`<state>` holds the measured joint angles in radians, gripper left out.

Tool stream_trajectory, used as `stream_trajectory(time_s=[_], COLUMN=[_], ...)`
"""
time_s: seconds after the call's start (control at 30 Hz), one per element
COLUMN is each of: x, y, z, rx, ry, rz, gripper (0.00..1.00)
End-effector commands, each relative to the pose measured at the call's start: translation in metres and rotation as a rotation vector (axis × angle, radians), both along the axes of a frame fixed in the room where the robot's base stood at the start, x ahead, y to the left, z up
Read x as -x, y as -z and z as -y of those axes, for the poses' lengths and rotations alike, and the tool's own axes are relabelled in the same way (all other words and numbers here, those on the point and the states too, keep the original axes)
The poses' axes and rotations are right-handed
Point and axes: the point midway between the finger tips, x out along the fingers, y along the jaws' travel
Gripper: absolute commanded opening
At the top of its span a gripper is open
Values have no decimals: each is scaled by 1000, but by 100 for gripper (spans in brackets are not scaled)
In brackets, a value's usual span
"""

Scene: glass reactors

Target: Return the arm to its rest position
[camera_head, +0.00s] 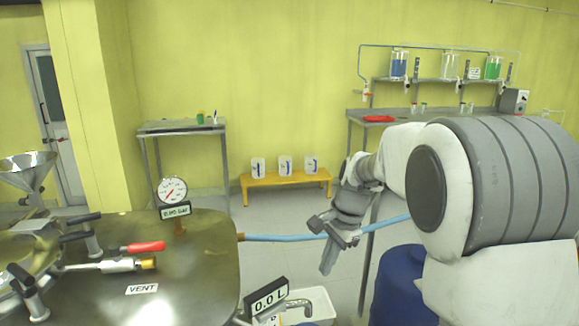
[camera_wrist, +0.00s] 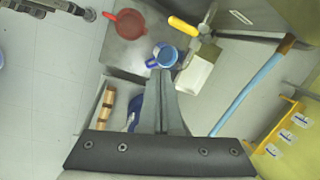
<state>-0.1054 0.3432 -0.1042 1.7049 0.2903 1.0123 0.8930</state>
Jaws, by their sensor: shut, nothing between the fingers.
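My gripper (camera_head: 328,260) hangs in the middle of the head view, fingers pointing down, to the right of the metal reactor top. My arm reaches in from the right side of that view. In the wrist view my gripper (camera_wrist: 163,75) shows its fingers together, shut with nothing between them. It is in the air, apart from the things below it.
The steel reactor top (camera_head: 185,260) carries a pressure gauge (camera_head: 172,190) and a red-handled valve (camera_head: 143,247). A light blue hose (camera_head: 290,238) passes behind my gripper. A blue barrel (camera_head: 402,285) stands below my arm. A yellow bench (camera_head: 285,179) stands at the wall.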

Motion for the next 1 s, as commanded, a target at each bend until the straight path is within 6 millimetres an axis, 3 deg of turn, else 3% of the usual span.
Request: stream_trajectory(time_s=[0.2,0.5,0.77,1.0], x=[46,115,175,227], y=[-43,-80,-93,-90], z=[13,27,39,49], rx=[46,140,249,370], ry=[-165,-400,-602,-783], rz=[108,240,342,417], gripper=[0,0,0,0])
